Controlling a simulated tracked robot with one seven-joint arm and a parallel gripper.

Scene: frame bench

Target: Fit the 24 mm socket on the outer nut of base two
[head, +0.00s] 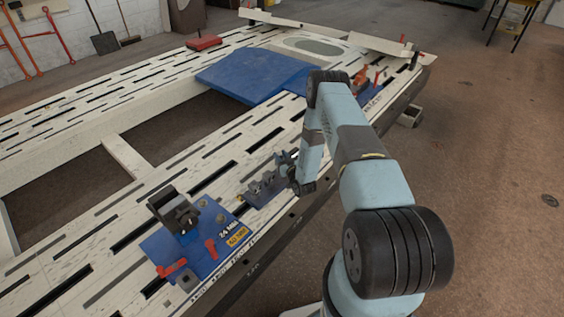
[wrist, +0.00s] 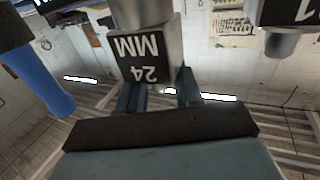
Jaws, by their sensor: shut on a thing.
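My gripper (head: 287,168) is in the middle of the head view, by the edge of the slotted bench. In the wrist view my gripper (wrist: 160,92) is shut on a grey socket with a black band reading "24 MM" (wrist: 145,60), upside down in the picture. In the head view the socket is too small to tell apart from the fingers. A blue base plate (head: 200,262) with a "24 MM" marking and a yellow label lies front left of my gripper, apart from it. It carries a dark clamp (head: 175,210) and small grey nuts or studs (head: 220,218); which nut is outer is unclear.
A small grey rack (head: 262,187) stands on the bench beside my gripper. Red pieces (head: 210,248) lie on the blue plate. A large blue panel (head: 250,74) lies farther back. The wrist view shows another dark-banded part (wrist: 283,38) and a blue handle (wrist: 40,80).

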